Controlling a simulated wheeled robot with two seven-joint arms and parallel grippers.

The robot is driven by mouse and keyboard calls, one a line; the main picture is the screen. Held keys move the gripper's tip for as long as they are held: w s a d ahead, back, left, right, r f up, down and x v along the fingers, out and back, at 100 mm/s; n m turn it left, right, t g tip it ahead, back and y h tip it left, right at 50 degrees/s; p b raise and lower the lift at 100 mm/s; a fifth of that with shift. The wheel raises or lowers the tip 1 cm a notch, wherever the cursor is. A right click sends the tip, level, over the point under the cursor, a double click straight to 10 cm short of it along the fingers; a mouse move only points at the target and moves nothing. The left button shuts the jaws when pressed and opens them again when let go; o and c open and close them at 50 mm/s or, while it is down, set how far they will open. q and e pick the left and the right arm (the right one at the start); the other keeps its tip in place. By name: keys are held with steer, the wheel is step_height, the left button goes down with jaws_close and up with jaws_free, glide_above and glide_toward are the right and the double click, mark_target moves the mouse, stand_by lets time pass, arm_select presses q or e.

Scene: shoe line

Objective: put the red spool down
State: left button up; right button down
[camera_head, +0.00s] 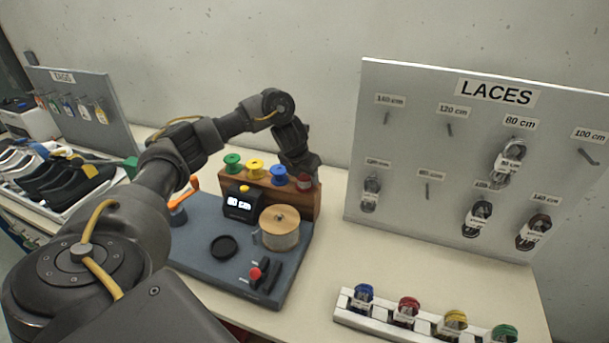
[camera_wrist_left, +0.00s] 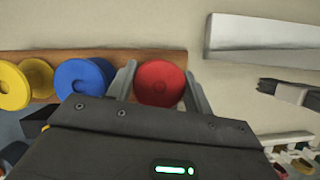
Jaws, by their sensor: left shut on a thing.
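The red spool (camera_head: 304,182) is at the right end of the wooden spool rack (camera_head: 262,193), mostly hidden by my left gripper in the head view. In the left wrist view the red spool (camera_wrist_left: 160,84) sits between the two fingers of my left gripper (camera_wrist_left: 160,85), in front of the rack's wood (camera_wrist_left: 130,56). My left gripper (camera_head: 303,172) is shut on it from above. Whether the spool touches the rack cannot be told. The blue spool (camera_head: 279,174), yellow spool (camera_head: 254,169) and green spool (camera_head: 233,163) stand in a row to its left. My right gripper is not in view.
A blue-grey board (camera_head: 205,255) in front of the rack carries a display box (camera_head: 240,205) reading 80 cm, a large wooden spool (camera_head: 280,228) and a red knob. The LACES panel (camera_head: 440,190) stands to the right. Bare table (camera_head: 325,250) lies between board and panel.

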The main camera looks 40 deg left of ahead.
arm_select(q)
steer(key=o, duration=0.9)
steer(key=shift+f, duration=0.15)
steer(key=shift+r, duration=0.4)
steer(key=shift+p+v, duration=1.75)
steer(key=shift+v, duration=4.1)
steer(key=shift+f, duration=0.1)
